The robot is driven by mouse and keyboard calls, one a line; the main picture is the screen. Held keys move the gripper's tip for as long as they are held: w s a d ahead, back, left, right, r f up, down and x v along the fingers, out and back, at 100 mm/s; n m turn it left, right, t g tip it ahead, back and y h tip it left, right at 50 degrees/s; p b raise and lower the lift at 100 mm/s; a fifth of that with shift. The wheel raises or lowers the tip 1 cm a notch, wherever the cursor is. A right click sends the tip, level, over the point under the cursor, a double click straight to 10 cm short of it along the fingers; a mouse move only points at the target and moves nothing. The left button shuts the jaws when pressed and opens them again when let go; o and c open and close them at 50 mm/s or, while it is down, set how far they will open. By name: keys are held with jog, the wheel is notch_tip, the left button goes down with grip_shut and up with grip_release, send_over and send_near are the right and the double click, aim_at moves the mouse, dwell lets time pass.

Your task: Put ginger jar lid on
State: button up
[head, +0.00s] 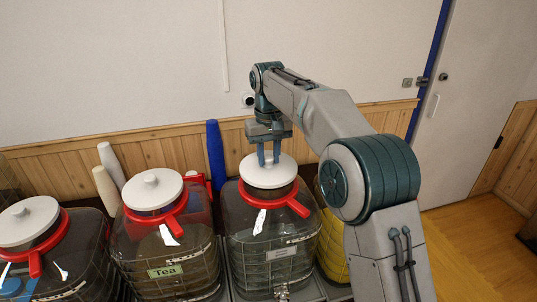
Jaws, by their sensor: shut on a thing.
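My gripper (268,157) points down with its two fingers shut on the knob of a white round lid (283,175). The lid is over the mouth of a clear square jar (262,240) with a red collar and handle. I cannot tell whether the lid rests on the rim or hovers just above it. The jar has a small pale label (282,253) that is too small to read, so I cannot confirm it is the ginger jar.
To the left stand a jar labelled Tea (172,250) and another jar (62,262), both with white lids on. A jar with yellow contents (331,245) is partly hidden by my arm at the right. A blue roll (215,160) stands behind, near the wall.

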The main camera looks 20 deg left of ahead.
jog(key=shift+f+b, duration=0.6)
jog(key=shift+f, duration=0.35)
dwell(0.6)
jog(key=o, duration=1.1)
notch_tip(320, 180, up, 14)
jog(key=p, duration=0.3)
jog(key=shift+f, duration=0.1)
